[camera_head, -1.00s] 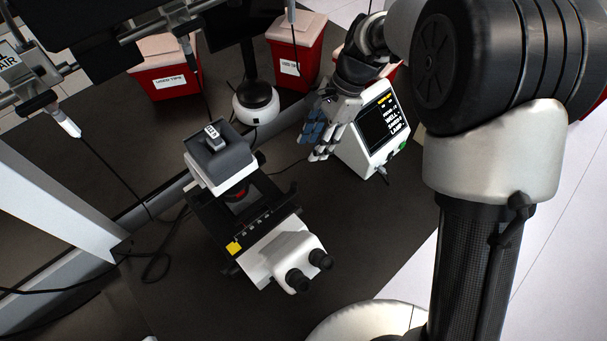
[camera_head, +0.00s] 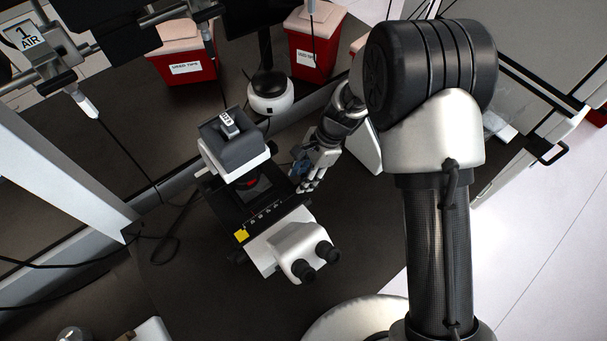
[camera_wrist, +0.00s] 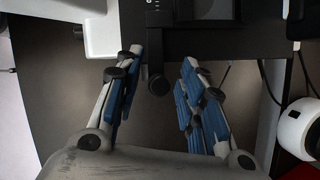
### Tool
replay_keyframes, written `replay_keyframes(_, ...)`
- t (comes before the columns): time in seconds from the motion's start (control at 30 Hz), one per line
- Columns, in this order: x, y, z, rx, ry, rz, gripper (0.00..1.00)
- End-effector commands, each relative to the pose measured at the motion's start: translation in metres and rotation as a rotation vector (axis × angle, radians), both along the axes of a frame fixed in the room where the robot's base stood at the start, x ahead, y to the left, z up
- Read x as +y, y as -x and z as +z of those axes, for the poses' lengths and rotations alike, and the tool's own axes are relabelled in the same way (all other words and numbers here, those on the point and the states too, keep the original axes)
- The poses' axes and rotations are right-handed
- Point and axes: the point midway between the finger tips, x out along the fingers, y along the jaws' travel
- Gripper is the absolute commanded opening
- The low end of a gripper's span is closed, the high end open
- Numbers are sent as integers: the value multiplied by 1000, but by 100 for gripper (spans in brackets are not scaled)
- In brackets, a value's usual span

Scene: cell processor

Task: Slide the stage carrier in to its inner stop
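The microscope (camera_head: 225,150) stands on the dark bench with its white eyepiece head (camera_head: 290,248) towards the front. My gripper (camera_head: 311,185) is beside the right end of the stage. In the wrist view my gripper (camera_wrist: 160,75) has its blue-padded fingers apart, with the knob between them. I cannot tell which part is the carrier, or whether a finger touches anything.
A white round-based device (camera_head: 270,95) stands behind the microscope. Red bins (camera_head: 315,50) stand along the back. A white-cased screen unit (camera_head: 365,150) is partly hidden behind my arm. Cables (camera_head: 165,240) lie at the left. The bench in front right is clear.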

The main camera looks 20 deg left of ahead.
Motion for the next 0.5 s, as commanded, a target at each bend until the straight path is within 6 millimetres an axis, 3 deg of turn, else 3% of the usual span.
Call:
replay_keyframes(0.2, 0, 0, 0, 0, 0, 0, 36)
replay_keyframes(0.5, 0, 0, 0, 0, 0, 0, 17)
